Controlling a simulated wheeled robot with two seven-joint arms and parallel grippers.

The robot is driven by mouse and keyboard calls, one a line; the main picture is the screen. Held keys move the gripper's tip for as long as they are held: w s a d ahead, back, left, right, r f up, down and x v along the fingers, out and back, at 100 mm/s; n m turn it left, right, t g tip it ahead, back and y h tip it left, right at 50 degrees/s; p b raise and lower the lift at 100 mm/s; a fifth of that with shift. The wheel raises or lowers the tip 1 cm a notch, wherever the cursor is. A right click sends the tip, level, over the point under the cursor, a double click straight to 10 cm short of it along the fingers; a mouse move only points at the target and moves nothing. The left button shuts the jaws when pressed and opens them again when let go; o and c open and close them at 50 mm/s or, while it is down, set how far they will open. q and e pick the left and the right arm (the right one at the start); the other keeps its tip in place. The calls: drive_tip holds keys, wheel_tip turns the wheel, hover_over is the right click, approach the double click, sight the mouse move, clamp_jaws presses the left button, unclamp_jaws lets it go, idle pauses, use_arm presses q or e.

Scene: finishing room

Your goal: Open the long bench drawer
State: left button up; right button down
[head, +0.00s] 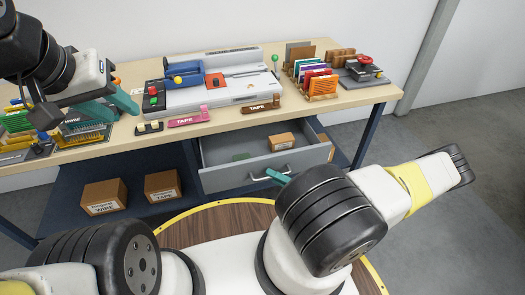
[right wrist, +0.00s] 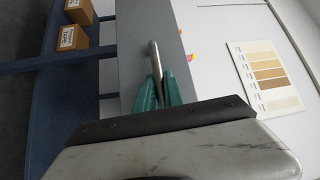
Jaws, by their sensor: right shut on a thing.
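The long bench drawer (head: 267,172) is a grey tray under the bench top, pulled out so its inside shows in the head view. A small cardboard box (head: 281,142) and a flat green item (head: 241,157) lie in it. Its metal handle (right wrist: 154,58) stands off the grey front (right wrist: 134,50) in the right wrist view. My right gripper (right wrist: 158,90) is shut on the handle; in the head view my arm hides most of it, with a teal fingertip (head: 277,176) showing. My left gripper (head: 126,112) hangs above the bench's left part, its teal fingers apart and empty.
The wooden bench top (head: 220,133) carries a binding machine (head: 220,92), tape holders (head: 188,118), a card rack (head: 318,80) and a stamp device (head: 362,70). Two cardboard boxes (head: 104,197) (head: 162,186) stand on the blue lower shelf. Grey floor (head: 450,135) is clear at right.

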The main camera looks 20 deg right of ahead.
drive_tip(key=c, duration=1.7)
unclamp_jaws()
drive_tip(key=v, duration=0.8)
drive_tip(key=shift+w, duration=0.1)
